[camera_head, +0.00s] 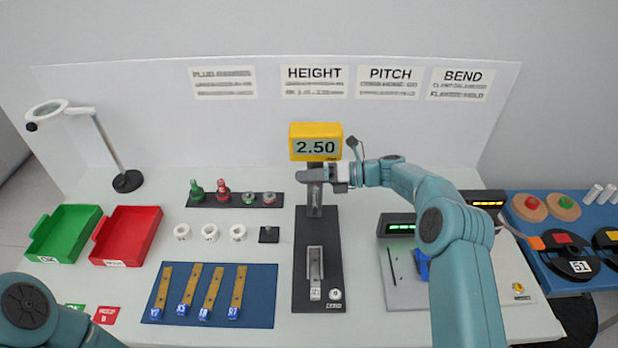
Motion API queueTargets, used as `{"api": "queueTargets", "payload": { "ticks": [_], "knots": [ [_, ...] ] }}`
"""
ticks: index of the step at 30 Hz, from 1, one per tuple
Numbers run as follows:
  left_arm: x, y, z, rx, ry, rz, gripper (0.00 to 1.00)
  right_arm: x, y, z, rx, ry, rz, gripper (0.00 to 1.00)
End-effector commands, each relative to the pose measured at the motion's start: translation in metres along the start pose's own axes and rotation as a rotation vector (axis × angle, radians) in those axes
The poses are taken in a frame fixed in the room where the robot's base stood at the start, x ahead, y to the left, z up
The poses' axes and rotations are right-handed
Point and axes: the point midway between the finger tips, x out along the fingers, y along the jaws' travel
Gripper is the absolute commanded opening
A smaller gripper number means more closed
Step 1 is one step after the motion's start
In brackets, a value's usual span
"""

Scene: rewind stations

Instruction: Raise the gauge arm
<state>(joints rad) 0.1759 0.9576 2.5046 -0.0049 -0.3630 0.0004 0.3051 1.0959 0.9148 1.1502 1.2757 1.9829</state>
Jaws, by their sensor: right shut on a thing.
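The height gauge stands at the middle of the bench, with a yellow display (316,142) reading 2.50 and a long black base (325,222). A grey fixture (315,260) with a small white labelled block at its front sits on the base, next to a round white button marked ZERO (335,295). My right gripper (318,175) reaches in from the right and is shut on the gauge arm, just below the display. The gripper hides most of the gauge arm. My left gripper is out of view; only part of my left arm shows at the lower left.
A blue mat (262,300) with several brass strips lies left of the gauge. A grey station (405,297) with a green readout stands to the right.

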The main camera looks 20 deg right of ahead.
Motion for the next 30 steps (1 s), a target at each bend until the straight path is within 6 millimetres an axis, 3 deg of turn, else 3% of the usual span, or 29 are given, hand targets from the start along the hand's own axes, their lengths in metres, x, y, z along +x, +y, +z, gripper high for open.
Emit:
{"api": "queueTargets", "payload": {
  "ticks": [11,12,14,30],
  "knots": [
    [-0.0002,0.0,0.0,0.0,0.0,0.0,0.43,-0.0013,0.0011,0.002,-0.005,-0.006,-0.005,0.0],
    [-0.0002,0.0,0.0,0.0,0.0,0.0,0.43,-0.0013,0.0011,0.0021,-0.005,-0.006,-0.005,0.37],
    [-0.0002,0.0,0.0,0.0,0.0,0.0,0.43,-0.0014,0.0011,0.0021,-0.006,-0.006,-0.005,0.56],
    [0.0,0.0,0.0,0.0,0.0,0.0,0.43,-0.0006,-0.0011,0.0014,-0.002,-0.004,-0.005,0.56]
  ]
}}
